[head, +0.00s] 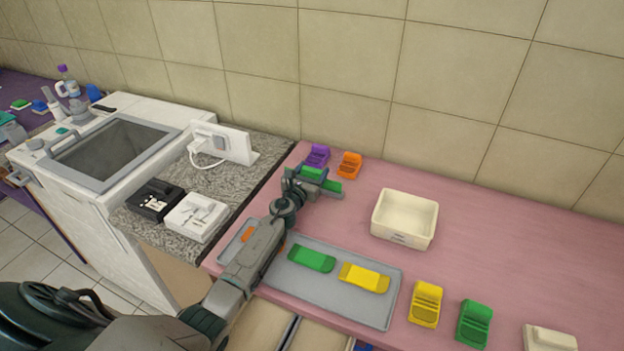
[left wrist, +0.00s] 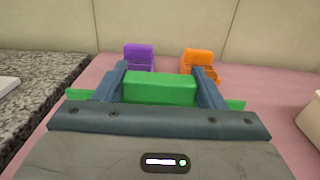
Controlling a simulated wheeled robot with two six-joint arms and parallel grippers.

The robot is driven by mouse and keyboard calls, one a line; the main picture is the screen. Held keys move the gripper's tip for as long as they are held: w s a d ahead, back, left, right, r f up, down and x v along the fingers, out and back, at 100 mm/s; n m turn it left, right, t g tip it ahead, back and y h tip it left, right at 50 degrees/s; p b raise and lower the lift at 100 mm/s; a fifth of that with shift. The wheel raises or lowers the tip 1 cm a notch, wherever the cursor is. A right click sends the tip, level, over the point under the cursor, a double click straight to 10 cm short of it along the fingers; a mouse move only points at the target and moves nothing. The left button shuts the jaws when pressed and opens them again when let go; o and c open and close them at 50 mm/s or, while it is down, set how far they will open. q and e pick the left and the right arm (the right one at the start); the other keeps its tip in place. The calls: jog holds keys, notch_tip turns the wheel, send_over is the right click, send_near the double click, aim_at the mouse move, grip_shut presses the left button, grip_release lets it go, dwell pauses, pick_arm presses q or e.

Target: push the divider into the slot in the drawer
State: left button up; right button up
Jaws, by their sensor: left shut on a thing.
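My left gripper (head: 320,179) is shut on a long green piece (left wrist: 160,88), whose ends stick out past both fingers in the left wrist view. In the head view the green piece (head: 312,173) is over the back left of the pink table, in front of a purple holder and an orange holder. At the bottom edge of the head view, below the table's front edge, part of an open drawer (head: 262,322) shows. A thin grey-blue strip (head: 289,332) stands in it; I cannot tell whether this is the divider. The slot cannot be made out. My right gripper is not in view.
The purple holder (head: 317,154) and orange holder (head: 349,164) stand near the wall. A grey tray (head: 335,309) holds green, yellow and orange pieces. A cream bin (head: 404,218) stands right of the gripper. Yellow (head: 425,303) and green (head: 474,322) holders stand front right.

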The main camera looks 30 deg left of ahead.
pick_arm(q)
jog(key=shift+f, duration=0.2)
jog(key=o, duration=1)
